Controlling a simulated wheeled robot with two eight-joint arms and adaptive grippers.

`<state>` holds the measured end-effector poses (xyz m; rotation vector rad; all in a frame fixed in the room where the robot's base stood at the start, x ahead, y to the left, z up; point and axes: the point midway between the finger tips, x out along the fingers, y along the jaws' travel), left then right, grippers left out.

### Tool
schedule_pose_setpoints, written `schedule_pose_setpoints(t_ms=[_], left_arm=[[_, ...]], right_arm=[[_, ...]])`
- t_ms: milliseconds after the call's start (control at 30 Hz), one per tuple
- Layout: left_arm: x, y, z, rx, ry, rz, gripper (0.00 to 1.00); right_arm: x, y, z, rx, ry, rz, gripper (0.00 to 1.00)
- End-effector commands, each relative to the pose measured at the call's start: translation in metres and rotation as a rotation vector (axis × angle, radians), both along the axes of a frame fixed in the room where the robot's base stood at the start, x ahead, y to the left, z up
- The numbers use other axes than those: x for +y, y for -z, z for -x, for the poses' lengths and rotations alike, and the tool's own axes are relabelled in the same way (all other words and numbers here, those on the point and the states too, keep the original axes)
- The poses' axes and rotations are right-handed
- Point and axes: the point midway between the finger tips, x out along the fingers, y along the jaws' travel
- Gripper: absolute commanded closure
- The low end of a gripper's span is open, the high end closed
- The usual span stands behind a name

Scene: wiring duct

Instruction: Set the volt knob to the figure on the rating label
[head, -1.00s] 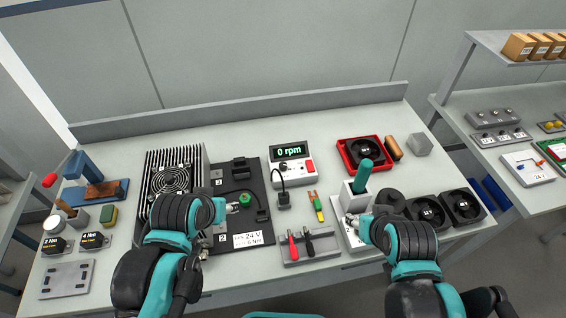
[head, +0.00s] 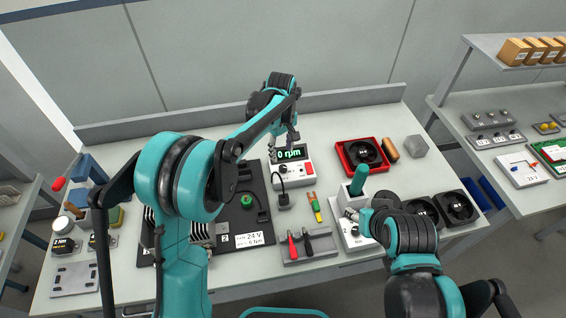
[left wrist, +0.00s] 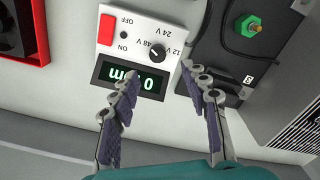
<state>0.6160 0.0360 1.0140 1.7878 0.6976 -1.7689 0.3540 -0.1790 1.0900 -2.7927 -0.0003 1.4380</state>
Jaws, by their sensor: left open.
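The power supply (head: 291,170) is a white box with a red switch and a display (head: 290,154) reading 0 rpm. In the left wrist view its black volt knob (left wrist: 157,52) shows upside down, with 12 V, 24 V and 48 V marked around it. I cannot tell its setting for sure. The rating label (head: 248,240) on the black plate reads 24 V and 6 Nm. My left gripper (head: 284,144) is open and empty above the display end, its fingers (left wrist: 159,76) apart and short of the knob. My right gripper (head: 362,217) is by the green-handled device; its jaws are unclear.
The black plate (head: 258,190) with a green nut (head: 246,202) lies left of the supply. A red tray with a fan (head: 363,154) stands to the right. My left arm hides much of the heatsink.

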Motion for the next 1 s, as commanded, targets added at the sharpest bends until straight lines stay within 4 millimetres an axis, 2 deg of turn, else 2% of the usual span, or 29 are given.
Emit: schedule_pose_setpoints(t_ms=[167,400,600,967,1000], left_arm=[[-0.005,0.016,-0.004,0.015,-0.020,-0.004,0.54],[-0.004,0.055,-0.004,0.013,-0.018,-0.004,0.54],[-0.004,0.079,-0.004,0.013,-0.018,-0.003,0.54],[-0.004,0.085,-0.004,0.013,-0.017,-0.003,0.54],[-0.004,0.085,-0.004,0.013,-0.017,-0.003,0.62]], right_arm=[[0.000,0.002,0.000,0.000,0.000,0.000,0.53],[0.000,0.013,0.000,0.000,0.000,0.000,0.53],[0.000,0.018,0.000,0.000,0.000,0.000,0.53],[0.000,0.019,0.000,0.000,0.000,0.000,0.53],[0.000,0.019,0.000,0.000,0.000,0.000,0.53]])
